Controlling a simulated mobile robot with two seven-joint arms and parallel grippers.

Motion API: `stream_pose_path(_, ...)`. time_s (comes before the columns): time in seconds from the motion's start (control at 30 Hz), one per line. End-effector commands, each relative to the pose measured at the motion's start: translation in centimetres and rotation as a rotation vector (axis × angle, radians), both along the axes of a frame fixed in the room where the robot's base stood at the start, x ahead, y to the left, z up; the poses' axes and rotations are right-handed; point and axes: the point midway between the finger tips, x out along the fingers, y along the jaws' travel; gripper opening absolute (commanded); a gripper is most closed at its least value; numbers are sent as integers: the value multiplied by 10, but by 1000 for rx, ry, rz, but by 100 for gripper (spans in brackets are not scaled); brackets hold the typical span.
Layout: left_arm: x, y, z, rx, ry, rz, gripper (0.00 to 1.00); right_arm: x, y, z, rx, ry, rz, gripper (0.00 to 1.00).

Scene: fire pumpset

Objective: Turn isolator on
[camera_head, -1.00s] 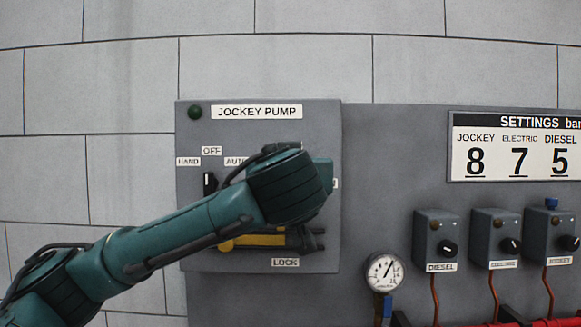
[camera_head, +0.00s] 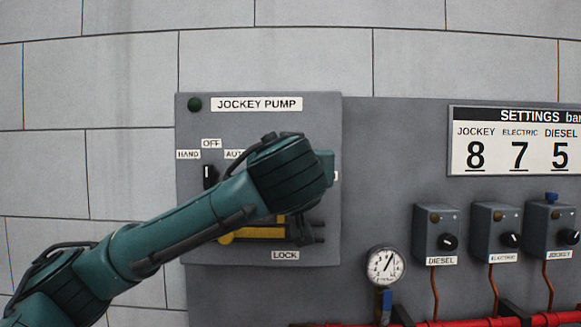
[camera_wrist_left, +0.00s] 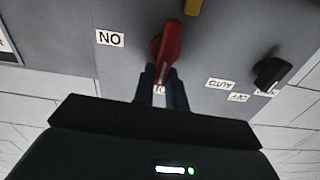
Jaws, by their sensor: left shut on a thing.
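The isolator's red handle (camera_wrist_left: 169,45) shows in the left wrist view on the grey jockey pump panel (camera_head: 190,250). My left gripper (camera_wrist_left: 161,76) is shut on the handle's near end, with its two dark fingers on either side. The "ON" label (camera_wrist_left: 110,38) appears upside down, left of the handle. Another white label between the fingers is mostly hidden. In the head view my left arm covers the handle and the fingers. My right gripper is in neither view.
A black selector knob (camera_head: 209,176) is left of my wrist. A yellow lever (camera_head: 252,234) is below it, above the "LOCK" label (camera_head: 285,255). A gauge (camera_head: 385,266) and several small switch boxes (camera_head: 436,232) are to the right.

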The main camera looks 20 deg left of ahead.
Motion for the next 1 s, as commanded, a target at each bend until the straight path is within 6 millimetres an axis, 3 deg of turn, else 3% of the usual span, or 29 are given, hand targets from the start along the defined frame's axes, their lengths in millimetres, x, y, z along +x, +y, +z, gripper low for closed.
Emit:
stream_pose_path(0.23, 1, -5, -7, 142, 44, -2, 0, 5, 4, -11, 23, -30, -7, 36)
stream_pose_path(1.0, 5, -19, -10, 845, 243, 0, 0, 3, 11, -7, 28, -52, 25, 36)
